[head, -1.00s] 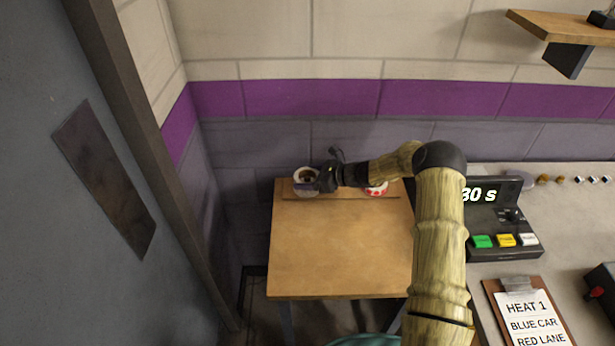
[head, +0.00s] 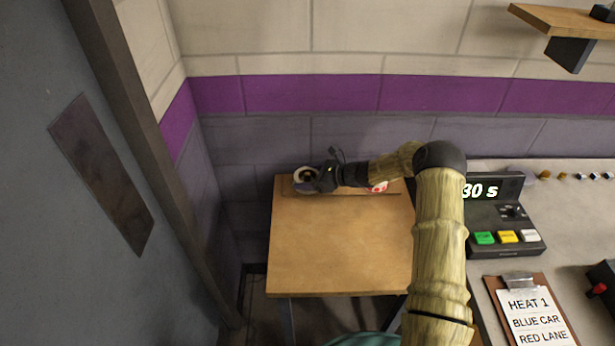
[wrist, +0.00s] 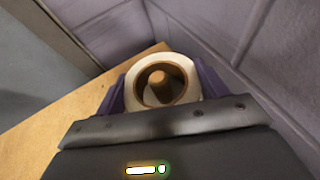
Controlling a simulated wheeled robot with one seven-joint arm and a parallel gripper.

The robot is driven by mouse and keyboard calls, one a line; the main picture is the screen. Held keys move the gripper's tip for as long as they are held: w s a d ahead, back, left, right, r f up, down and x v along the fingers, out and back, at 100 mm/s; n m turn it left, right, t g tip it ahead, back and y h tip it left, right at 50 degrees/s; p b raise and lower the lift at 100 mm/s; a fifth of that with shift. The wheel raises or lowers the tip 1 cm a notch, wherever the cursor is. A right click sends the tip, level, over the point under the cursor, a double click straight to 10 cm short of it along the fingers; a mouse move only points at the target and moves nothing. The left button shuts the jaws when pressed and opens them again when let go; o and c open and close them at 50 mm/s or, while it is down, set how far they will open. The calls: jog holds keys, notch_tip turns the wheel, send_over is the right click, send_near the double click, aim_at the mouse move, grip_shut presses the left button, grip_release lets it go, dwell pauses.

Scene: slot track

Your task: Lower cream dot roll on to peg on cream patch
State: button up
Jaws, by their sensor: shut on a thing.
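The roll (wrist: 192,84), cream-white with a brown core, is held between the purple fingers of my gripper (wrist: 160,88), one on each side. A brown peg (wrist: 160,78) shows inside the roll's hole, near its middle. I cannot tell how far the roll is down around it. In the head view, the roll (head: 301,174) and my gripper (head: 314,181) are at the back left of the wooden table (head: 335,245). The cream patch and any dot on the roll cannot be made out; the gripper and roll cover that spot.
A red and white roll (head: 380,187) stands at the table's back right, partly behind my arm. The wall is close behind the table. A timer box (head: 500,225) and a clipboard (head: 530,315) lie on the counter at right. The table's front is clear.

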jog(key=shift+f+b, duration=0.3)
jog(key=shift+f, duration=0.1)
jog(key=o, duration=1.1)
jog(key=shift+c, duration=0.2)
jog(key=b+v, duration=0.1)
jog(key=v, duration=1.6)
jog(key=shift+s+d, duration=0.15)
